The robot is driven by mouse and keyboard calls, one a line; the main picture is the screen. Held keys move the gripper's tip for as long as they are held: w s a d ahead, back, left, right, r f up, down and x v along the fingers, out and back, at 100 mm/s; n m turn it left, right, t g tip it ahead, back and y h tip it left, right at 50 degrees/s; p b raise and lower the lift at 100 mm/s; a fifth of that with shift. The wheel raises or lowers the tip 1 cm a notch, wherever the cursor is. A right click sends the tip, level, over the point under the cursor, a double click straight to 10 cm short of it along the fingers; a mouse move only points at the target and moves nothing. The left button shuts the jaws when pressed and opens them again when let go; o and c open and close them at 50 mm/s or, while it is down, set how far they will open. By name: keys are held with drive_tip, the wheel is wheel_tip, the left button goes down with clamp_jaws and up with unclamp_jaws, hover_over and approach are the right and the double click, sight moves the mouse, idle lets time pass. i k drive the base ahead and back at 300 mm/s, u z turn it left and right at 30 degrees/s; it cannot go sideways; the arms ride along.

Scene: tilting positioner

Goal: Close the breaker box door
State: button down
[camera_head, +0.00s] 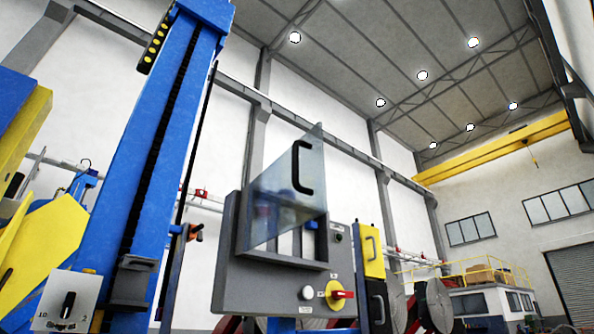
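The breaker box (245,292) is a grey panel near the middle of the head view, with a recessed opening in its upper part. Its door (280,195) is a clear, bluish see-through pane with a black C-shaped handle (301,168). The door stands open, angled away from the box face, and its free edge reaches above the box top. Upright grey bars show in the opening behind and beside the pane. The hinge line is hard to make out. My gripper is not in view, and nothing touches the door.
A red-and-yellow rotary switch (340,294) and a white button (307,293) sit below the opening. A tall blue column (165,150) stands left of the box. A yellow-and-black cabinet (373,255) stands to the right. A small switch panel (66,299) is at lower left.

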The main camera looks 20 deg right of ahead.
sight(266, 192)
drive_tip(key=k, duration=1)
drive_tip(key=u, duration=0.95)
drive_tip(key=i, duration=0.5)
drive_tip(key=u, duration=0.05)
